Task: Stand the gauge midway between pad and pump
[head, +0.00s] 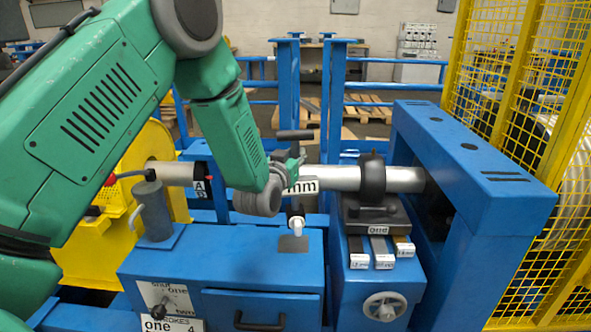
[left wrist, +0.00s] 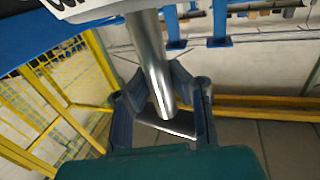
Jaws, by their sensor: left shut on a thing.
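My left gripper (head: 290,170) is above the blue cabinet, shut on what appears to be the gauge, whose white "mm" label (head: 305,187) shows beside the fingers. The fingers also show in the left wrist view (left wrist: 165,115), with a silver cylinder (left wrist: 148,55) between them. A dark part with a pale tip (head: 297,226) hangs below the label, just over the pad; whether it touches is unclear. The pad (head: 293,243) is a small dark square on the cabinet top. The pump (head: 154,212) is a grey upright cylinder with a lever, at the left. My right gripper is out of view.
The blue cabinet top (head: 225,246) is bare between pump and pad. A silver shaft (head: 340,178) runs behind my gripper into a blue frame (head: 465,150). A block with labelled strips (head: 378,225) stands right of the pad. A yellow fence (head: 525,90) closes the right.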

